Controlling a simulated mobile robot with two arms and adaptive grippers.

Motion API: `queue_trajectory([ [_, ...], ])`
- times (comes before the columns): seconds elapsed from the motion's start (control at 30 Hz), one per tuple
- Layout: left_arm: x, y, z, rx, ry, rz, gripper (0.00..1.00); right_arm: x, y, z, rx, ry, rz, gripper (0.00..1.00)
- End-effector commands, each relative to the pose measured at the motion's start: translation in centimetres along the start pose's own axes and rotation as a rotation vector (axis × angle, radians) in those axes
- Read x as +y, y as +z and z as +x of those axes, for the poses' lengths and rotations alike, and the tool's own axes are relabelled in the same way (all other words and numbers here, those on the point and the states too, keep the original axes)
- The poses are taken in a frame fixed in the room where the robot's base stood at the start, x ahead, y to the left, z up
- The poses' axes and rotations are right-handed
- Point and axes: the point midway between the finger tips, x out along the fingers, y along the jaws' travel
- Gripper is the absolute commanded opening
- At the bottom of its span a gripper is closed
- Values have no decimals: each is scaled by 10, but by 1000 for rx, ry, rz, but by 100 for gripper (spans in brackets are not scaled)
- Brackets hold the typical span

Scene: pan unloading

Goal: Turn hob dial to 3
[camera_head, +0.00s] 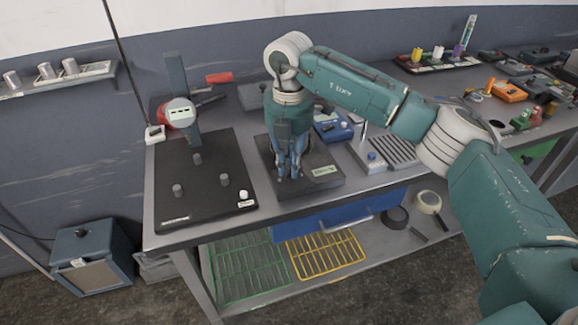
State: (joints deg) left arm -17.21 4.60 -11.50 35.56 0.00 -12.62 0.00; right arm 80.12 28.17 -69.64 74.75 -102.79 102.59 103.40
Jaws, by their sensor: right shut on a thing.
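My right gripper (291,174) points straight down over a dark, low hob unit (330,187) near the front of the bench. Its fingers are closed around the hob dial, which they hide. The dial's setting and marks cannot be read. A pale label (323,171) shows on the hob unit to the right of the fingers; its text is too small to read. My left gripper is not in view.
A black board (205,206) with several short grey pegs lies left of the hob unit. A red-and-white gauge (179,113) stands behind it. A ribbed grey block (393,151) sits to the right. Wire racks and pans lie on the shelf below.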

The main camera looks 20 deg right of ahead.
Motion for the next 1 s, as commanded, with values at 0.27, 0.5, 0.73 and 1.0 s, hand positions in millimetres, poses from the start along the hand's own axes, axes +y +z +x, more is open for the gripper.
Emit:
queue_trajectory([
  [0.27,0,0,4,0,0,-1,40,1,2,-1,-1,3,241,0],
  [0.5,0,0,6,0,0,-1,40,1,2,-1,0,4,396,0],
  [0.73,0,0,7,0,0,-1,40,1,2,-2,0,5,480,0],
  [1.0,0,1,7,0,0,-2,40,1,2,-2,0,5,510,0],
])
